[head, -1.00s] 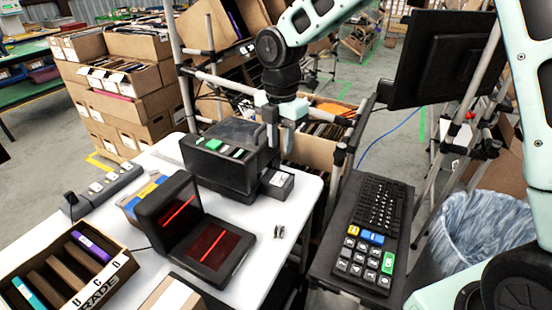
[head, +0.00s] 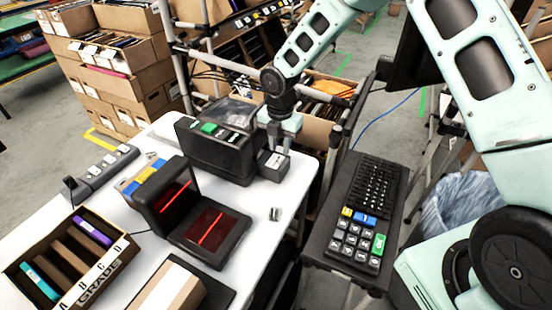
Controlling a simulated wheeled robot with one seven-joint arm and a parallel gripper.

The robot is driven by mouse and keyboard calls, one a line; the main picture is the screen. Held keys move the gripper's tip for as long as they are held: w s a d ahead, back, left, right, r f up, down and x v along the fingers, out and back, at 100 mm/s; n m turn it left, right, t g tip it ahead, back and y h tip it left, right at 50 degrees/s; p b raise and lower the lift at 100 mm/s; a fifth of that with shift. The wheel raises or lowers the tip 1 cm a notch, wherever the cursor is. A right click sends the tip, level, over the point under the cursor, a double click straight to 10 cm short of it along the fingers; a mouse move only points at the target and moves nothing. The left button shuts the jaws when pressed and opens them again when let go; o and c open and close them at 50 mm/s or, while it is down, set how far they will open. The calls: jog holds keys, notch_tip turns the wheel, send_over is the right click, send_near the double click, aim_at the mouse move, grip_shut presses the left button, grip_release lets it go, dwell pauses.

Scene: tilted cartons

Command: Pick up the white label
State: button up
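A black label printer (head: 215,148) with a green button stands at the back right of the white table. A small dark block (head: 274,167) juts from its right side, and a small white label (head: 273,160) shows on the block's upper face. My gripper (head: 279,148) points down right over this block, with its fingertips close to the label. The fingers look apart, with nothing visible between them. Whether they touch the label cannot be told, as they partly hide the block's far side.
A black scanner (head: 210,235) with red lines stands in front of the printer. A small metallic item (head: 275,214) lies near the table's right edge. A grading box (head: 65,262) is at front left. A keypad (head: 355,235) stands right, past a gap.

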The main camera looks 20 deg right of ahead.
aim_at(279, 161)
jog(key=shift+w+f+p, duration=0.1)
jog(key=shift+f+p, duration=1.2)
jog(key=shift+f, duration=1.4)
grip_shut()
